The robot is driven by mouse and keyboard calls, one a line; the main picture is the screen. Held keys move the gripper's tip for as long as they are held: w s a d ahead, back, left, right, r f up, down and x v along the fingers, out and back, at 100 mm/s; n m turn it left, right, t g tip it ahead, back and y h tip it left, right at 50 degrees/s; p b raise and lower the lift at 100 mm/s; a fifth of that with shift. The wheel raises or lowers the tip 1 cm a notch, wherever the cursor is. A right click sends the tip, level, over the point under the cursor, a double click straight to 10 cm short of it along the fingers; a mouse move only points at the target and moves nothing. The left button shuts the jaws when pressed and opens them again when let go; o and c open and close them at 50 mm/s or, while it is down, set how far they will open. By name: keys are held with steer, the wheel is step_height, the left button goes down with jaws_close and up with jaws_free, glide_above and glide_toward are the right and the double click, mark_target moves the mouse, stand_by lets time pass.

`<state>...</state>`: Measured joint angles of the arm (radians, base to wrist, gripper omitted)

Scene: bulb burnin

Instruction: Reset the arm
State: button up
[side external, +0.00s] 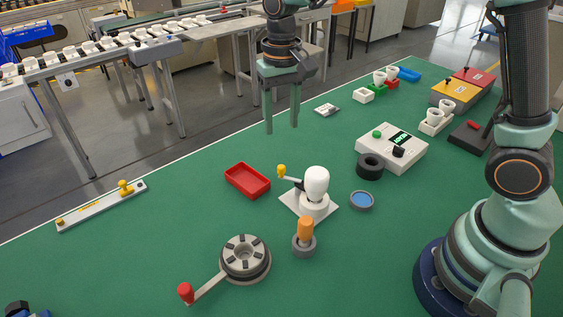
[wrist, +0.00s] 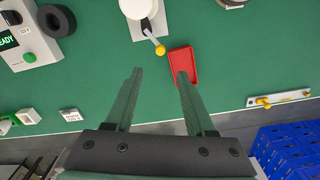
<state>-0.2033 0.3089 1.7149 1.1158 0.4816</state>
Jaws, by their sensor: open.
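My gripper (side external: 282,125) hangs above the far edge of the green table, its two fingers apart and pointing down with nothing between them. In the wrist view my gripper (wrist: 157,75) also shows open and empty, with bare green table between the fingertips. A white bulb (side external: 316,181) stands upright on a white base plate with a yellow-knobbed lever (side external: 282,170). The red tray (side external: 246,180) lies empty to the left of it; in the wrist view the tray (wrist: 183,64) shows beside the right fingertip.
A round grey fixture (side external: 244,259) with a red-knobbed handle stands in front. A white box with a display (side external: 392,147), a black ring (side external: 370,166), a blue-centred dish (side external: 361,200) and an orange-handled tool (side external: 305,232) stand nearby. A yellow-knobbed rail (side external: 102,206) lies left. The table's left middle is clear.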

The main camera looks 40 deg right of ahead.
steer(key=shift+r, duration=0.4)
steer(key=s+d+r+n+t, duration=0.1)
steer(key=s+d+r+t, duration=0.1)
steer(key=s, duration=0.4)
steer(key=s+d+r+n+t, duration=0.2)
steer(key=s+d+r+t, duration=0.1)
steer(key=s+d, duration=0.3)
steer(key=shift+s+d+r+t, duration=0.3)
steer(key=shift+s+r, duration=0.2)
steer(key=shift+r, duration=0.2)
